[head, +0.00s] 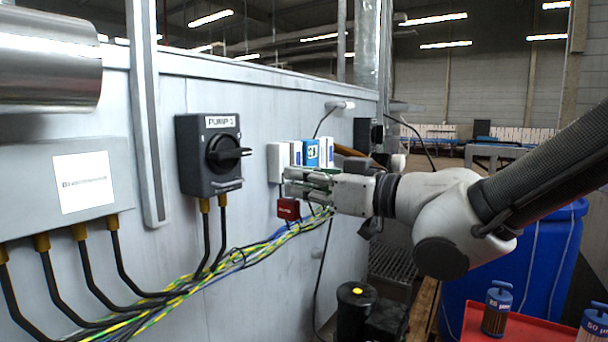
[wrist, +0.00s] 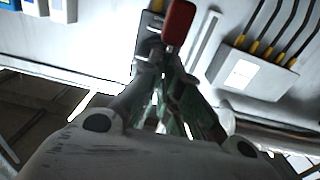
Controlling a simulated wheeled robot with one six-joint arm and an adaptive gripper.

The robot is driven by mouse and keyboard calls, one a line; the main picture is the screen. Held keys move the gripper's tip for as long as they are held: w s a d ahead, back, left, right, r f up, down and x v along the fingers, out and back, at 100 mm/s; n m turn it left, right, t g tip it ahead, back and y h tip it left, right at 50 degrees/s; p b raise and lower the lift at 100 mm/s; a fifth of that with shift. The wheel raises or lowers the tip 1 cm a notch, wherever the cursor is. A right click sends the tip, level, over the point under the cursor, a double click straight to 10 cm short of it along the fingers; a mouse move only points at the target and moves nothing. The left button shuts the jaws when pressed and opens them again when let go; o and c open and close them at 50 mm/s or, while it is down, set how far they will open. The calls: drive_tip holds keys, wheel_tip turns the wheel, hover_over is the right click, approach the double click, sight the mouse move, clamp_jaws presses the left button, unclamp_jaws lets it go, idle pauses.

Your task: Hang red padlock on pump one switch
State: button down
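The red padlock (head: 288,208) is at the tips of my gripper (head: 293,182), with its body just below the fingers in the head view. In the wrist view the padlock (wrist: 179,24) shows beyond the converging fingers (wrist: 168,62), which appear shut on it. Its shackle is mostly hidden by the fingers. The dark switch box (head: 209,155) with a black rotary handle (head: 228,153) is on the grey panel, left of and apart from my gripper. Its label reads PUMP; the number is hard to read. In the wrist view a dark box (wrist: 147,48) shows partly behind the padlock.
A grey box (head: 118,165) with a white label is left of the switch. Yellow, green and blue cables (head: 185,292) run along the panel below. White and blue boxes (head: 311,152) are behind my gripper. A blue barrel (head: 538,262) and red tray (head: 515,328) are at right.

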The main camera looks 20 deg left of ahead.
drive_tip(key=x, duration=1)
idle(0.5)
drive_tip(key=shift+a, duration=0.1)
idle(0.8)
drive_tip(key=x, duration=0.3)
drive_tip(key=shift+w+a, duration=0.1)
drive_tip(key=shift+a, duration=0.15)
idle(0.6)
drive_tip(key=shift+r, duration=0.15)
idle(0.9)
drive_tip(key=shift+a, duration=0.1)
